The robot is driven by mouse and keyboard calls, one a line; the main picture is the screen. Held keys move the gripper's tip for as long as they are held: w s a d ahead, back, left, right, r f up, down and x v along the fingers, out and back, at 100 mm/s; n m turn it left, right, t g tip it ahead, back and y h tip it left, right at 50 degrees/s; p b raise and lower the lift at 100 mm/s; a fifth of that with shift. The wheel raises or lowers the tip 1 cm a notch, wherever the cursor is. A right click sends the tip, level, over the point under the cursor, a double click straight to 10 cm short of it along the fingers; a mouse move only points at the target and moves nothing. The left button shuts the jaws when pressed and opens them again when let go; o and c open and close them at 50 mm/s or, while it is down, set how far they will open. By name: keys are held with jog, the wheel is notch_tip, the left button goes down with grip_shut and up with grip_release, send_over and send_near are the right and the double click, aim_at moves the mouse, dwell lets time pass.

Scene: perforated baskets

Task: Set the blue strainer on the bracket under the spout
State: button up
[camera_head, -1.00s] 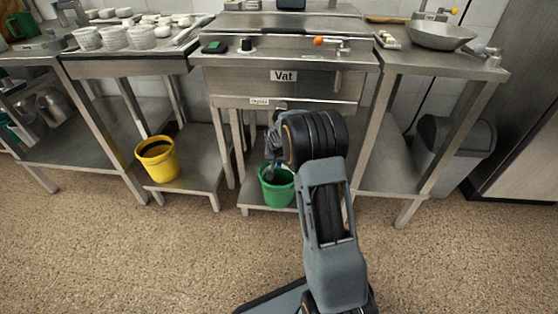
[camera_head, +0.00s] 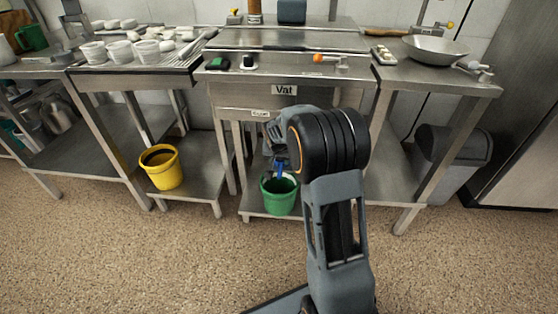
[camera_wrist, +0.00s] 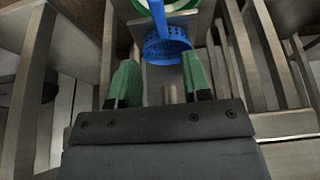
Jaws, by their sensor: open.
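The blue strainer (camera_wrist: 168,44), a perforated basket with a straight handle, is at the top middle of the wrist view, in front of the green bucket's rim (camera_wrist: 140,5). In the head view a small bit of the blue strainer (camera_head: 280,167) shows just above the green bucket (camera_head: 279,194). My gripper (camera_wrist: 160,82) is open; its two green fingertips are apart, with the strainer beyond them and not clamped. In the head view my arm hides most of my gripper (camera_head: 277,152). A short grey piece (camera_wrist: 170,94) shows between the fingers; I cannot tell whether it is the spout or bracket.
The steel vat (camera_head: 290,93) with its label stands above the low shelf holding the green bucket. Table legs flank my gripper closely. A yellow bucket (camera_head: 163,170) stands on a low shelf to the left, and a grey bin (camera_head: 455,155) to the right. The floor in front is clear.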

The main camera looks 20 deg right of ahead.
jog(key=s+a+r+n, duration=0.2)
jog(key=s+a, duration=0.1)
jog(key=s, duration=0.5)
jog(key=s+a+r+n+g+y, duration=0.1)
jog(key=s+a+r+n, duration=0.1)
jog(key=s, duration=0.7)
jog(key=s+a+r+n+y, duration=0.1)
jog(key=s+a+r, duration=0.3)
jog(key=s, duration=0.5)
jog(key=shift+s+a+r+n, duration=0.15)
jog(key=shift+a+r+n, duration=0.2)
jog(key=shift+a, duration=0.4)
